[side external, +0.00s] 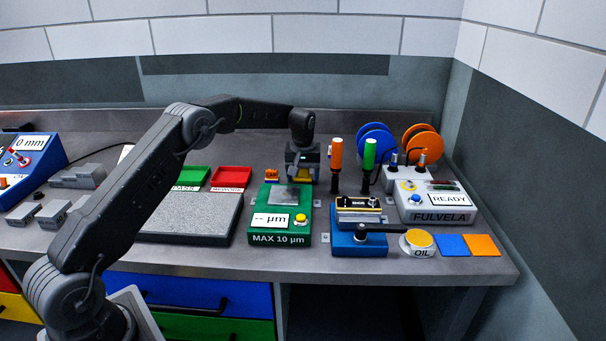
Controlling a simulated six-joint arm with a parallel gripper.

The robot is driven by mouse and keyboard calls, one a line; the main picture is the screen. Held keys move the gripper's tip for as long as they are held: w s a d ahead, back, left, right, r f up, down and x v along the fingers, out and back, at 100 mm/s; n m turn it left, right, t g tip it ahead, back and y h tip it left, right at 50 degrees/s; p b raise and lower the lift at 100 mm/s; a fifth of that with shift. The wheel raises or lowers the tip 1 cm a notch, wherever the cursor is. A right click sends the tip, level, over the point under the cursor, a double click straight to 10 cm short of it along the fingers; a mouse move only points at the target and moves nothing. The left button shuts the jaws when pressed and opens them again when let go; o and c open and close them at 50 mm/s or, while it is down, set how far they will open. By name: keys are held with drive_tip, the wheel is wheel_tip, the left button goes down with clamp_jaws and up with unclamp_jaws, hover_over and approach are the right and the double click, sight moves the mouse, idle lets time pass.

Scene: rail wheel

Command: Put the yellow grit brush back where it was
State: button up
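My gripper (301,172) points down at the back middle of the bench, behind the green gauge block. Its fingers are dark and small here, and I cannot tell whether they are open or shut. I cannot make out a yellow brush for certain. A small orange-yellow piece (271,174) sits just left of my gripper. An orange-handled tool (336,155) and a green-handled tool (369,153) stand upright to the right of my gripper.
The green gauge block (279,226) stands in front of my gripper. A grey granite plate (192,218) lies left of it, with green (192,176) and red (231,178) trays behind. A blue fixture (358,243), an oil pot (417,241) and a FULVELA box (436,205) stand right.

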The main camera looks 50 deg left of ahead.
sight(303, 179)
drive_tip(key=shift+o, duration=0.7)
drive_tip(key=r, duration=1.1)
drive_tip(key=shift+s+d, duration=0.4)
drive_tip(key=s+d+r+m+t, duration=0.1)
drive_tip(key=s+d+r+m, duration=0.1)
drive_tip(key=s+d+r, duration=0.6)
drive_tip(key=s+d+r+m+t, duration=0.2)
drive_tip(key=s+d+r+m, duration=0.15)
drive_tip(key=s+r, duration=0.4)
drive_tip(key=s+d+f+m, duration=0.1)
drive_tip(key=s+d+f, duration=0.1)
drive_tip(key=s, duration=0.5)
drive_tip(key=s+d+f+m+t, duration=0.1)
drive_tip(key=s+f, duration=0.3)
drive_tip(key=s, duration=0.4)
drive_tip(key=s+d+f+m+h, duration=0.1)
drive_tip(key=s+d+f, duration=0.2)
drive_tip(key=s, duration=0.5)
drive_tip(key=shift+t, duration=0.3)
